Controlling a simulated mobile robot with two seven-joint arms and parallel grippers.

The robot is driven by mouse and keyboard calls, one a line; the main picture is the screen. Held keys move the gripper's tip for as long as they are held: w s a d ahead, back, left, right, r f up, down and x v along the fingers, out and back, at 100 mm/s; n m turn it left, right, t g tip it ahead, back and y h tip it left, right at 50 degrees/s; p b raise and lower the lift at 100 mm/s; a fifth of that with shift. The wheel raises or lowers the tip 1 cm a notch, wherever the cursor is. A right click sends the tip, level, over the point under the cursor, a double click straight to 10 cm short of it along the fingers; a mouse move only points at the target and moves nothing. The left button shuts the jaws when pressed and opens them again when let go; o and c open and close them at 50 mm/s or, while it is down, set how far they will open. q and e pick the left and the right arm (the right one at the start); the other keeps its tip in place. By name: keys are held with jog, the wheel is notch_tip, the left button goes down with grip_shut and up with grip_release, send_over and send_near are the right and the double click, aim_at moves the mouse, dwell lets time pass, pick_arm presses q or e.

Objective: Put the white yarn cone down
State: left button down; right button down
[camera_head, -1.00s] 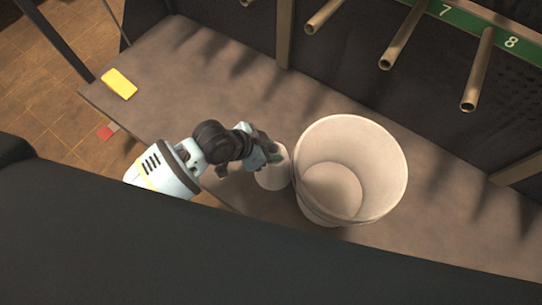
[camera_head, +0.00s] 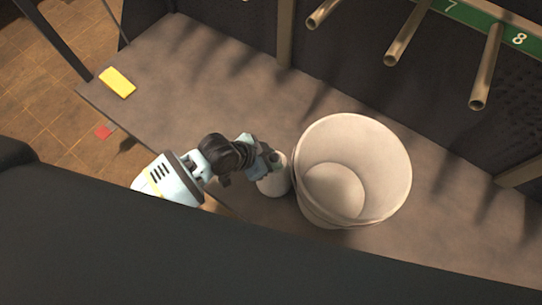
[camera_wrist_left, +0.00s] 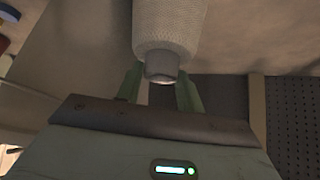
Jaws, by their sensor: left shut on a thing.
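The white yarn cone (camera_head: 276,181) is at the left side of the white bucket in the head view, partly hidden by my left gripper. My left gripper (camera_head: 270,160) is shut on it. In the left wrist view the cone (camera_wrist_left: 170,28) shows its woven white surface and a grey narrow end, between the two green fingers (camera_wrist_left: 160,88). Whether the cone's base touches the table cannot be told. My right gripper is not in view.
A large white bucket (camera_head: 385,160), open at the top, stands close to the right of the cone. The grey table (camera_head: 220,85) is clear behind it. A yellow block (camera_head: 117,82) lies at the far left edge. Metal pegs (camera_head: 487,65) stick out above the table at the right.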

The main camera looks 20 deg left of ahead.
pick_arm(q)
jog(key=c, duration=0.9)
grip_release()
jog(key=shift+r, duration=0.1)
jog(key=shift+s+a+r, duration=0.1)
jog(key=shift+a+r, duration=0.1)
jog(key=shift+r, duration=0.1)
jog(key=p+v, duration=0.3)
jog(key=v, duration=0.8)
jog(key=shift+p, duration=0.3)
jog(key=shift+s+a, duration=0.1)
jog(key=shift+s, duration=0.05)
